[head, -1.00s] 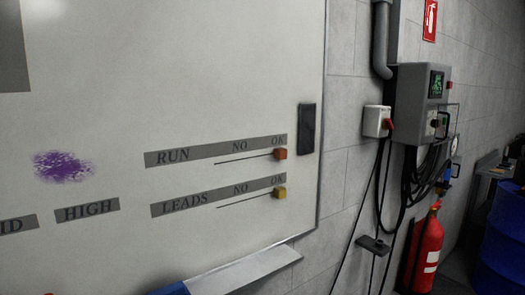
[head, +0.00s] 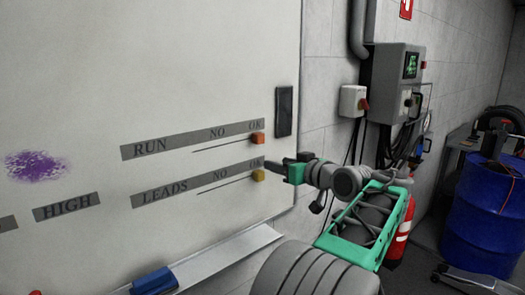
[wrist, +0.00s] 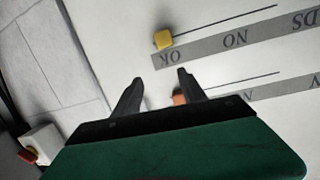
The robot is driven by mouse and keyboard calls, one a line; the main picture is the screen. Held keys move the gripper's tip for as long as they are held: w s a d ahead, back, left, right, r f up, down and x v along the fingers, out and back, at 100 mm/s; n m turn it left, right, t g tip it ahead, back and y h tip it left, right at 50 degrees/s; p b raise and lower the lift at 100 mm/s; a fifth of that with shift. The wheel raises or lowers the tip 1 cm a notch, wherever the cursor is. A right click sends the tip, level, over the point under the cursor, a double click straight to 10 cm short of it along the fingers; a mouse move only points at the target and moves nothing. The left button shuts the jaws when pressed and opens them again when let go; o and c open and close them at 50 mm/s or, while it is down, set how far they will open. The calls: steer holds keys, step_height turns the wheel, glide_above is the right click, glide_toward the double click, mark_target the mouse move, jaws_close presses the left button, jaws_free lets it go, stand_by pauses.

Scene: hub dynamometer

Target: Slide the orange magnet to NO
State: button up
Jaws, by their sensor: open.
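The orange magnet (head: 258,139) sits on the whiteboard (head: 100,90) at the right, OK end of the line under the RUN strip (head: 190,139). The NO label is to its left on that strip. In the wrist view the orange magnet (wrist: 179,99) is partly hidden behind the right finger. My gripper (head: 271,164) is at the board's right side, a little below the orange magnet and close to the yellow magnet (head: 258,175). In the wrist view my gripper (wrist: 160,77) has its fingers apart with nothing between the tips. Whether the fingers touch the board I cannot tell.
The yellow magnet is at the OK end of the LEADS line (head: 223,183). A dark block (head: 284,111) is on the board's right edge. A blue eraser (head: 154,281) lies on the ledge (head: 225,257) below. A blue barrel (head: 484,215) stands at the right.

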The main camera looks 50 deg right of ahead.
mark_target(262, 139)
step_height(262, 139, up, 6)
steer(key=s+a+n+t+y, duration=0.1)
steer(key=n+t, duration=0.1)
steer(key=x, duration=0.2)
steer(key=p+x, duration=0.1)
steer(key=x, duration=0.1)
steer(key=p+x, duration=0.1)
steer(key=x, duration=0.1)
steer(key=shift+w+a+r, duration=0.3)
steer(key=shift+w, duration=0.2)
steer(key=shift+w+d+f, duration=0.1)
steer(key=shift+w, duration=0.25)
jaws_close()
